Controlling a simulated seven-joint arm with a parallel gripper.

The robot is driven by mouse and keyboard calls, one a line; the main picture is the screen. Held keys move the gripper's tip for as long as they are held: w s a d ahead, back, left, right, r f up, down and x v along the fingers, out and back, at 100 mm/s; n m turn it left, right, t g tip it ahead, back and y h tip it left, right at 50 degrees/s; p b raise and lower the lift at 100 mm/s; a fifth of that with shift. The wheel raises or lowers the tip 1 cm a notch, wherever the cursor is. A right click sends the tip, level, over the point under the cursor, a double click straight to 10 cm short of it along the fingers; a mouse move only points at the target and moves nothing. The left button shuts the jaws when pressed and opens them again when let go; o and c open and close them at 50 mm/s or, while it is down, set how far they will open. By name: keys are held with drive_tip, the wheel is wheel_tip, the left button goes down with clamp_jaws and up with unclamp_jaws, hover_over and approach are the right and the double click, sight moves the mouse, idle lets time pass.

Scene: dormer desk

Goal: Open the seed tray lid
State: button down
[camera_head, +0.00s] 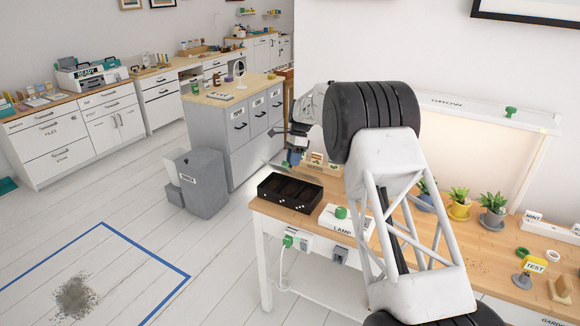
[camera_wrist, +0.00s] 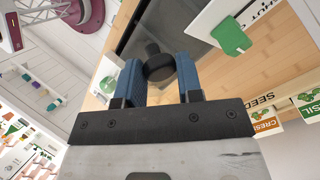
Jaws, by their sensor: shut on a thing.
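My gripper (camera_wrist: 161,84) has two blue fingers, shut on a round black knob (camera_wrist: 157,66). The knob stands on a dark grey, glossy panel, which looks like the seed tray lid (camera_wrist: 183,50). In the head view, my gripper (camera_head: 296,158) is small and partly hidden by my arm, just behind a black tray (camera_head: 276,201) with several compartments. That tray sits at the left end of the wooden desk.
A white box labelled LAMP with a green knob (camera_head: 341,212) stands right of the tray. Seed packets (camera_head: 315,160) stand behind it. Potted plants (camera_head: 459,204) line the desk's back. A green handle (camera_wrist: 231,36) on a white plate shows close to my fingers.

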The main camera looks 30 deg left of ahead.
drive_tip(key=w, duration=0.3)
drive_tip(key=shift+w+f, duration=0.15)
drive_tip(key=shift+w, duration=0.1)
drive_tip(key=shift+w+a+f+g, duration=0.1)
drive_tip(key=shift+w+f+g, duration=0.1)
drive_tip(key=shift+w+g, duration=0.4)
drive_tip(key=shift+w+a+f+g, duration=0.1)
drive_tip(key=shift+w+f+g, duration=0.25)
drive_tip(key=shift+w, duration=0.3)
drive_tip(key=shift+w+f+g, duration=0.1)
drive_tip(key=shift+w+g, duration=0.45)
drive_tip(key=shift+w, duration=0.1)
drive_tip(key=c, duration=0.9)
unclamp_jaws()
drive_tip(key=shift+a, duration=0.1)
drive_tip(key=shift+o, duration=0.6)
drive_tip(key=shift+w, duration=0.1)
drive_tip(key=shift+w+d, duration=0.1)
drive_tip(key=shift+d, duration=0.1)
drive_tip(key=shift+w+r, duration=0.15)
drive_tip(key=shift+r, duration=0.65)
